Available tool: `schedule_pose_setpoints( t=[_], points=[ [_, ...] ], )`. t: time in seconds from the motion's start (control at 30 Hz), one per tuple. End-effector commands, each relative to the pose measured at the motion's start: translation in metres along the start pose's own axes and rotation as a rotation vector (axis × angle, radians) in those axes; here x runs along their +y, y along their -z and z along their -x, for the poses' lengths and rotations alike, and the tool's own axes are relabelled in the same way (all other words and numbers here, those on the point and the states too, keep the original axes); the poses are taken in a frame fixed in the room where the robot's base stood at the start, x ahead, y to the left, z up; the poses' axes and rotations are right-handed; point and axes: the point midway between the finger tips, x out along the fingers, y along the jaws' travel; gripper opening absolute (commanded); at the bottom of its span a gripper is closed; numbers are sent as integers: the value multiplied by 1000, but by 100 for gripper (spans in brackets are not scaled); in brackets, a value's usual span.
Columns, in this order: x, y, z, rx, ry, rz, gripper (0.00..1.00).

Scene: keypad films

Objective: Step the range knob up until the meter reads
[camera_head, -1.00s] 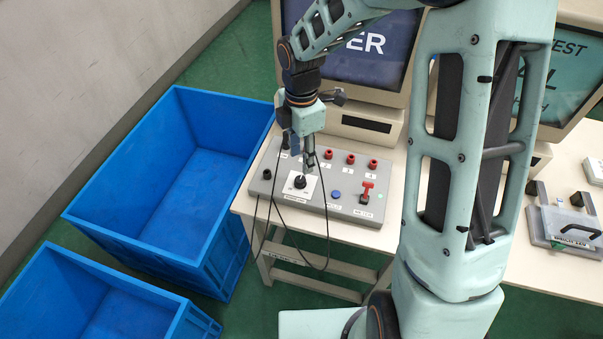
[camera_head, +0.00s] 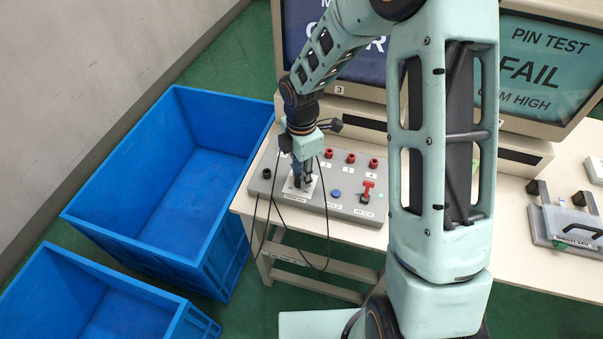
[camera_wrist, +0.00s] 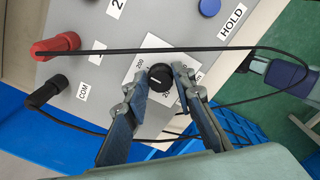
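The range knob (camera_wrist: 160,77) is a black round knob with a white pointer line, on a white scale plate (camera_wrist: 150,50) with "200" printed on it. In the wrist view, the two fingers of my gripper (camera_wrist: 160,86) stand on either side of the knob, close to its edges. I cannot tell whether they touch it. In the head view, my gripper (camera_head: 303,178) is down at the plate on the grey panel (camera_head: 325,205) and hides the knob.
The panel has several red sockets (camera_head: 351,158), a black COM socket (camera_head: 267,174), a blue HOLD button (camera_head: 337,193) and a red switch (camera_head: 367,190). Dark leads hang near my gripper. The right monitor (camera_head: 545,70) reads "PIN TEST FAIL". Blue crates (camera_head: 90,215) stand left of the table.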

Motion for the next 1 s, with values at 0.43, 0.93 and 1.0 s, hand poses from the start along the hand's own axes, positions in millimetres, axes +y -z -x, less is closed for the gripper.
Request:
schedule_pose_setpoints(
  t=[0.43,0.93,1.0],
  points=[
    [0,0,0,0,0,-17,0],
    [-1,0,0,-1,-1,-336,0],
    [-1,0,-1,-1,-1,-402,0]
  ],
)
